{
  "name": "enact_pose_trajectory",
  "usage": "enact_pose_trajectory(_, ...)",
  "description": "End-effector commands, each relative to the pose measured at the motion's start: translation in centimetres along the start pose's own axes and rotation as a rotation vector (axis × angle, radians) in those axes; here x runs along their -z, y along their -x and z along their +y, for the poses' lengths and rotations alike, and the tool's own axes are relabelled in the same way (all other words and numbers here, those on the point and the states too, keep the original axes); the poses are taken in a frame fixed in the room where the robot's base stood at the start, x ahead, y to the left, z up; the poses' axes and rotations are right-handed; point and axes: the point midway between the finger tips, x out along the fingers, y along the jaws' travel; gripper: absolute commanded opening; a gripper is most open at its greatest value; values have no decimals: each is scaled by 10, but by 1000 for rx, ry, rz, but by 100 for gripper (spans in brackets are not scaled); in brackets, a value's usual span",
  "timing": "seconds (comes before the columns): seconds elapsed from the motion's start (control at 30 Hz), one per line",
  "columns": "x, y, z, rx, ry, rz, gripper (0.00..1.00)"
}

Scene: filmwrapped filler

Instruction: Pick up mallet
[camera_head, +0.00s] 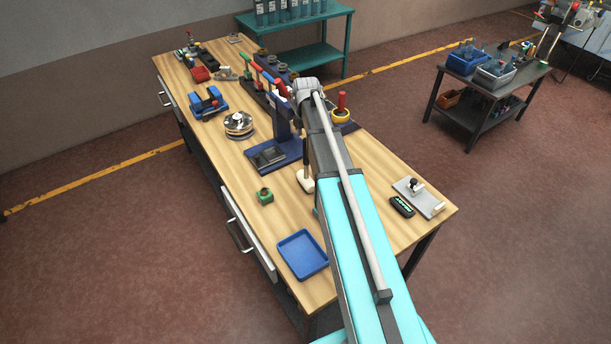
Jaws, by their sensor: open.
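What looks like the mallet (306,181) is on the wooden workbench in the head view, just left of my arm. It shows a pale, blocky head low down and a dark handle rising from it; my arm partly covers it. My arm reaches from the bottom of the view up over the middle of the bench. My gripper cannot be made out; it is hidden by the arm links, so its distance from the mallet cannot be told.
The workbench (390,170) holds a blue tray (302,254), a small green part (265,196), a blue-based press (268,157), stacked metal discs (239,126) and a grey plate (419,197) with a dark device (402,206). A dark cart (480,107) stands apart at right.

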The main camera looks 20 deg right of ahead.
Motion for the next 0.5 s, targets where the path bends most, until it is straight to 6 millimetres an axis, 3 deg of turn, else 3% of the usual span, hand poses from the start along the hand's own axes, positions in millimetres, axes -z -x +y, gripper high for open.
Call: enact_pose_trajectory(0.5, -4, -41, 2, 0, 0, 0, 83)
